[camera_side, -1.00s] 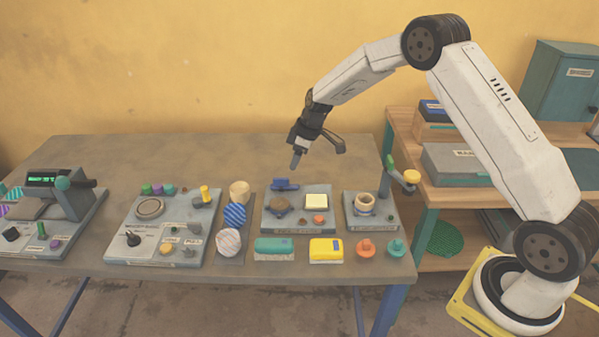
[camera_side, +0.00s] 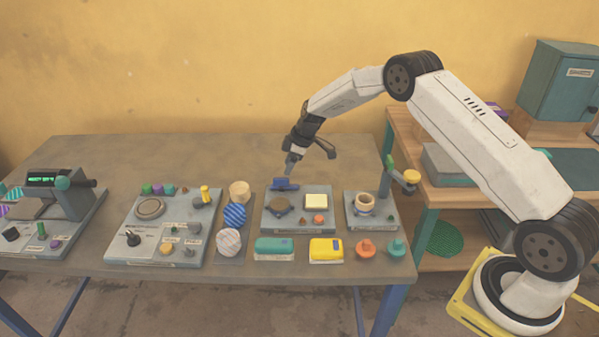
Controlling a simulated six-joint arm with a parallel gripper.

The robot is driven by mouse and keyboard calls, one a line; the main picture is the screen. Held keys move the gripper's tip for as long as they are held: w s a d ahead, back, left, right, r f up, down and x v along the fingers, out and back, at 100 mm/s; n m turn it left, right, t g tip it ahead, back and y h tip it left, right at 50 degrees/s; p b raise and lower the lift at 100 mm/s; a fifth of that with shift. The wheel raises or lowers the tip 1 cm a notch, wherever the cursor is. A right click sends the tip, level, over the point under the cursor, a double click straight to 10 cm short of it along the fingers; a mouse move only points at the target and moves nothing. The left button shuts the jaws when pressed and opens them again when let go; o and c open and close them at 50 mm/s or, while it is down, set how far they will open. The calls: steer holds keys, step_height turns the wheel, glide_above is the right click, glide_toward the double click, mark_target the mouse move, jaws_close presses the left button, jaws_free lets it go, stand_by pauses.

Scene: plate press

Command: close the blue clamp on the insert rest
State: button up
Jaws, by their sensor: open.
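The blue clamp (camera_side: 284,184) sits at the back left edge of a grey plate, the insert rest (camera_side: 272,225). Behind the front parts of that plate lie a dark round piece on the left and a cream square block on the right. My gripper (camera_side: 289,173) points down just above the blue clamp, its tip at or very near the clamp's top. I cannot tell whether they touch. The clamp's exact lever position is too small to tell.
Teal (camera_side: 274,247) and yellow (camera_side: 326,250) blocks lie in front. The table behind the plates is clear.

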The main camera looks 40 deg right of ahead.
mark_target(282, 178)
steer(key=shift+x, duration=2.85)
jaws_close()
